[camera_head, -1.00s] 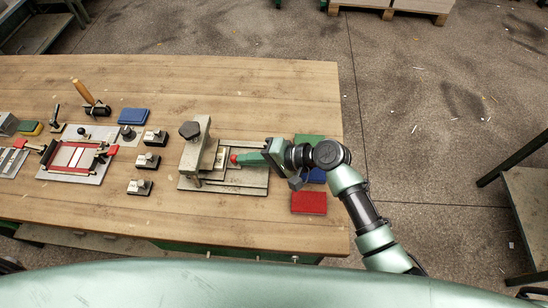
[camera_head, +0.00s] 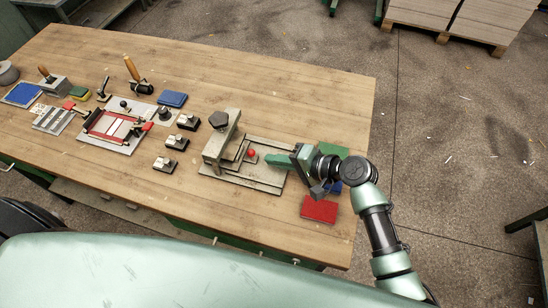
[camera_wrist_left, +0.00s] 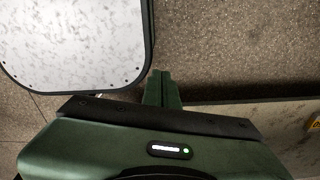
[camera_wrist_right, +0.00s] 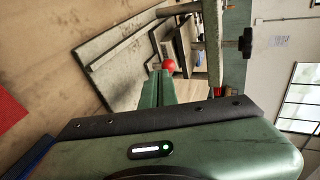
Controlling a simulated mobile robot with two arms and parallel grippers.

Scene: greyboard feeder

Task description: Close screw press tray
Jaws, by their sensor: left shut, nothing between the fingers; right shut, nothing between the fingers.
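The screw press (camera_head: 222,140) stands on a flat grey base plate (camera_head: 262,185) on the bench. Its tray has a red knob (camera_head: 251,152) on the side facing my right gripper. My right gripper (camera_head: 268,159) is shut and empty, its tips just right of the knob with a small gap. In the right wrist view the red knob (camera_wrist_right: 168,64) shows just beyond the fingertips (camera_wrist_right: 160,76). How far the tray sits inside the press is hard to tell. My left gripper (camera_wrist_left: 160,75) is shut and empty over the floor, outside the head view.
Red (camera_head: 319,209) and green (camera_head: 333,151) pads and a partly hidden blue one lie around my right gripper. Bare bench lies in front of the press.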

